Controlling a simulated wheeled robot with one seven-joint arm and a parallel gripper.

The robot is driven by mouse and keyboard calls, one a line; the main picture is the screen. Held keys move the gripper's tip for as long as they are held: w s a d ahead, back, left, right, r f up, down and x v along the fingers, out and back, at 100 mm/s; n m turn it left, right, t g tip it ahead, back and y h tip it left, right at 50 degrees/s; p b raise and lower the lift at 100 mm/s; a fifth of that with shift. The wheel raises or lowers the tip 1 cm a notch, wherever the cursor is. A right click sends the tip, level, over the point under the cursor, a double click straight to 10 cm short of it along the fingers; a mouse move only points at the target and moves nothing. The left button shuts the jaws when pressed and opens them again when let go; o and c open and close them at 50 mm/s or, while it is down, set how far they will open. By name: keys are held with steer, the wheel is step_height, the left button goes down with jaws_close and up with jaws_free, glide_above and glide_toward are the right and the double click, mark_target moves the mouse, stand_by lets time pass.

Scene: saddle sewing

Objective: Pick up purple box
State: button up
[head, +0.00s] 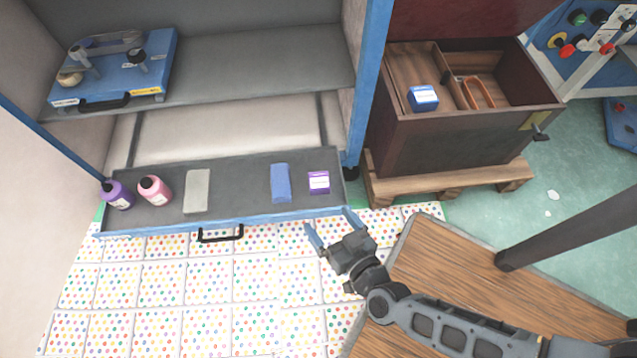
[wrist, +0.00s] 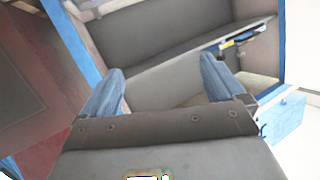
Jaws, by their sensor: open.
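The purple box (head: 318,183) is small, with a white label, and lies at the right end of the pulled-out grey drawer (head: 236,184) in the head view. My gripper (head: 334,232) is open and empty. In the head view it appears just below the drawer's front edge, below the purple box and apart from it. In the wrist view my gripper (wrist: 163,92) has its two blue fingers spread, with a grey shelf behind them. The purple box cannot be made out in the wrist view.
A blue block (head: 280,183) lies just left of the purple box. A grey block (head: 197,190), a pink bottle (head: 155,190) and a purple bottle (head: 117,194) are farther left. The shelf (head: 230,75) overhangs behind. A blue post (head: 368,85) and brown cabinet (head: 440,140) stand right.

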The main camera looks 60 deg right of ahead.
mark_target(319, 181)
steer(key=w+d+f+m+g+h, duration=0.1)
steer(key=w+d+f, duration=0.1)
steer(key=d+f, duration=0.1)
steer(key=w+d+f+g+h, duration=0.1)
steer(key=w+d+f+g, duration=0.1)
steer(key=f, duration=0.3)
steer(key=w+d+f+m+g+h, duration=0.1)
steer(key=w+d+f+g, duration=0.1)
steer(key=d+f, duration=0.1)
steer(key=shift+w+d+f+m+h+b, duration=0.15)
steer(key=shift+w+d+f+b, duration=0.05)
steer(key=shift+f, duration=0.15)
steer(key=shift+w+d+f+m+h+b, duration=0.15)
steer(key=shift+d+f, duration=0.05)
steer(key=shift+f, duration=0.15)
steer(key=b+x, duration=0.4)
steer(key=x, duration=0.3)
steer(key=shift+w+f, duration=0.2)
steer(key=shift+f, duration=0.05)
steer(key=shift+r, duration=0.1)
steer(key=c, duration=1.1)
